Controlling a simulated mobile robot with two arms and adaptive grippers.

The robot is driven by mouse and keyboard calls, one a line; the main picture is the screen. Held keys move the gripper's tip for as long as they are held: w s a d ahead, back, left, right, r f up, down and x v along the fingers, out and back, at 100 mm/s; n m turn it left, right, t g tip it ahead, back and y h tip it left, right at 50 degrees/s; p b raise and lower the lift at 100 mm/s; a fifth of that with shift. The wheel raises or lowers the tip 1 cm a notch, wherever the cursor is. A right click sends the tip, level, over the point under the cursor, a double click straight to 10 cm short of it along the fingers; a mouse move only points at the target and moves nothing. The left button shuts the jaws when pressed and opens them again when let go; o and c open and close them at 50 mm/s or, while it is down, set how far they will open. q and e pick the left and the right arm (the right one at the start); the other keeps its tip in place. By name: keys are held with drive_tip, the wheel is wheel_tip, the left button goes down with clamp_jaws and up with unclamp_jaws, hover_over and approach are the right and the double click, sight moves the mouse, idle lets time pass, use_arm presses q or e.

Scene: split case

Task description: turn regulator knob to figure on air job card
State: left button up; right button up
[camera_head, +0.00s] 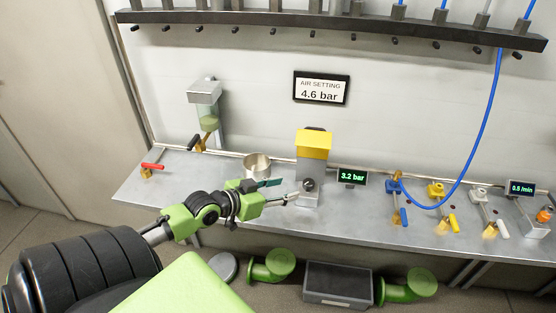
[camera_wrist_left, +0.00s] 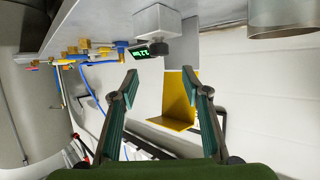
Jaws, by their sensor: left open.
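The air job card (camera_head: 320,88) is on the back wall and reads "AIR SETTING 4.6 bar". The regulator (camera_head: 311,165) is a grey block with a yellow top, standing on the bench. Its dark round knob (camera_head: 308,185) faces front. My left gripper (camera_head: 282,191) is open, just left of and in front of the knob. In the left wrist view the scene is inverted; the knob (camera_wrist_left: 160,48) lies beyond the open fingers (camera_wrist_left: 163,82), with clear space between. My right gripper is not in view.
A metal cup (camera_head: 257,165) stands behind my left gripper. A red-handled valve (camera_head: 151,168) and a filter unit (camera_head: 205,105) are at the left. Valves, a blue hose (camera_head: 485,120) and a second display (camera_head: 521,187) are at the right. The bench front (camera_head: 350,220) is bare.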

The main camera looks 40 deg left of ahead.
use_arm(q)
drive_tip(key=shift+v, duration=0.9)
